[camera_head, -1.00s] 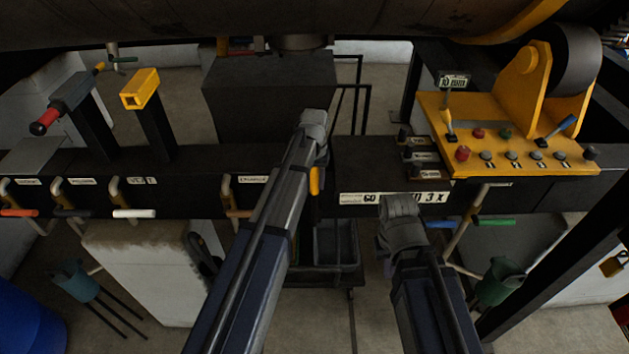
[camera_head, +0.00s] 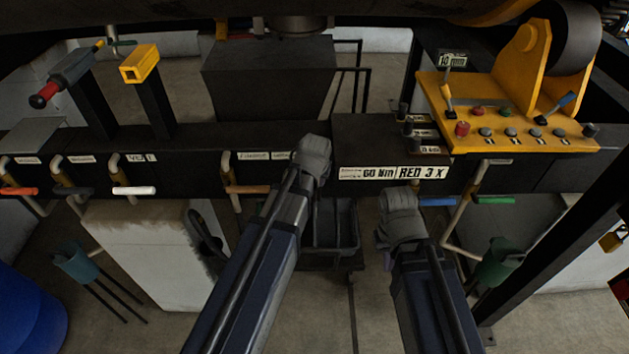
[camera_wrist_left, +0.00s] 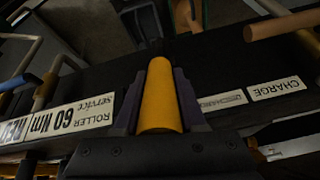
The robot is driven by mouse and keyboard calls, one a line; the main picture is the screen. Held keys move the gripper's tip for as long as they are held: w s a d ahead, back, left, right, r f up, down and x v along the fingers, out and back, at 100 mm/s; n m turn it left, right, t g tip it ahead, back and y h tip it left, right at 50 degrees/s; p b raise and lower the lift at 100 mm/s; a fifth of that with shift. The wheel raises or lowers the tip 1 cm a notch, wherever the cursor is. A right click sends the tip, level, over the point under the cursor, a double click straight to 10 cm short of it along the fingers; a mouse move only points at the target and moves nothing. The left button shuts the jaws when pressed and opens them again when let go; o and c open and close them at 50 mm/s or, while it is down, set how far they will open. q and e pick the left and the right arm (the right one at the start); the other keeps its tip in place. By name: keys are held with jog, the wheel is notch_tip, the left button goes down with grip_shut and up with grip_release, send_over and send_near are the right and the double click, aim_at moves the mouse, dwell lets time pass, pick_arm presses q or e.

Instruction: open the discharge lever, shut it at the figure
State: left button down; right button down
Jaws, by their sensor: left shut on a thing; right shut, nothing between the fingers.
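In the left wrist view, a yellow lever handle (camera_wrist_left: 160,95) lies between the two dark fingers of my left gripper (camera_wrist_left: 157,108), which is shut on it. A partly blurred label that seems to read DISCHARGE (camera_wrist_left: 222,100) is beside it. In the head view my left gripper (camera_head: 312,160) is in front of the black rail, and its wrist hides the handle. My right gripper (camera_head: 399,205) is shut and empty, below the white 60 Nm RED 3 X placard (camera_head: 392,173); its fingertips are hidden. A small display reading 10 mm (camera_head: 452,60) stands behind the yellow console.
The black rail (camera_head: 190,167) carries several other levers, including a white one (camera_head: 134,191), an orange-brown one (camera_head: 246,189) and a green one (camera_head: 494,199). The yellow console (camera_head: 505,128) is at the right. A dark wheeled bin (camera_head: 335,232) stands below, between my arms.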

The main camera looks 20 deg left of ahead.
pick_arm(q)
jog(key=c, duration=0.5)
grip_release()
jog(key=shift+r, duration=0.1)
jog(key=p+v, duration=0.7)
jog(key=shift+s+r, duration=0.2)
jog(key=shift+r, duration=0.15)
jog(key=shift+f, duration=0.1)
